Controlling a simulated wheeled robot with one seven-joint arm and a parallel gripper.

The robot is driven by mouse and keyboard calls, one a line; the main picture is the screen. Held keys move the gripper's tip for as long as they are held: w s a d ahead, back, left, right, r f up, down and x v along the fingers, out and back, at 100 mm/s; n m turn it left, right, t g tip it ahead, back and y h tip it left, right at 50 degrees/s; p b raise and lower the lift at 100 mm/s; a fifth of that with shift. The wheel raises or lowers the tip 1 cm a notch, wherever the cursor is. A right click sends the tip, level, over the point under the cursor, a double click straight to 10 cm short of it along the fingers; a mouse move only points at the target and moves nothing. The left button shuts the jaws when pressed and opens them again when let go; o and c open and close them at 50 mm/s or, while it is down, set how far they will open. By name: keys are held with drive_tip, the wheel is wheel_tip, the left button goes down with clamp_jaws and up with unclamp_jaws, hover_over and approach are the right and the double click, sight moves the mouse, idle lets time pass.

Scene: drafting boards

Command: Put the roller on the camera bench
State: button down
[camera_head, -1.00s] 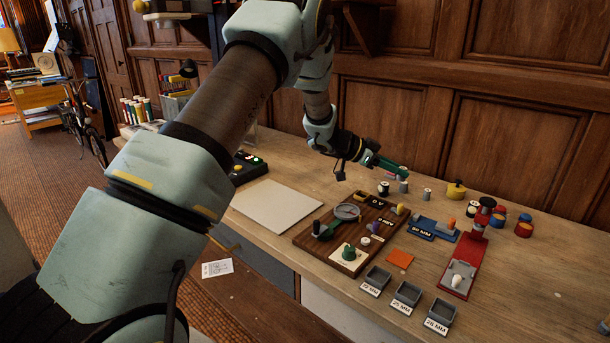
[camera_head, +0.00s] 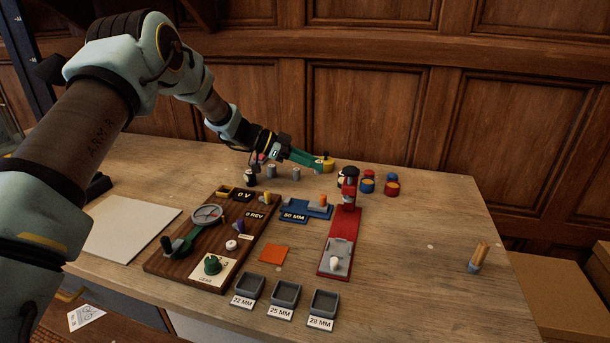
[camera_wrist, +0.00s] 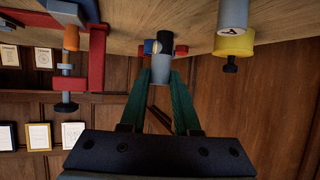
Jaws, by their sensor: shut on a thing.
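My gripper (camera_head: 312,160) is out over the far part of the table, its green fingers pointing right. In the wrist view its fingers (camera_wrist: 160,90) close on a small light grey cylinder, which I take for the roller (camera_wrist: 158,76). The head view does not show the roller clearly. Nothing is plainly marked as the camera bench.
A yellow pot (camera_head: 328,167) with a dark knob stands by my fingertips. A wooden instrument board (camera_head: 170,262) and labelled grey trays (camera_head: 285,294) are nearer. The table's right part is mostly clear.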

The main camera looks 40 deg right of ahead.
sight(312, 188)
drive_tip(key=shift+f+p, duration=0.4)
drive_tip(key=shift+f, duration=2)
drive_tip(key=shift+f, duration=0.1)
drive_tip(key=c, duration=0.6)
unclamp_jaws()
drive_tip(key=shift+c, duration=0.2)
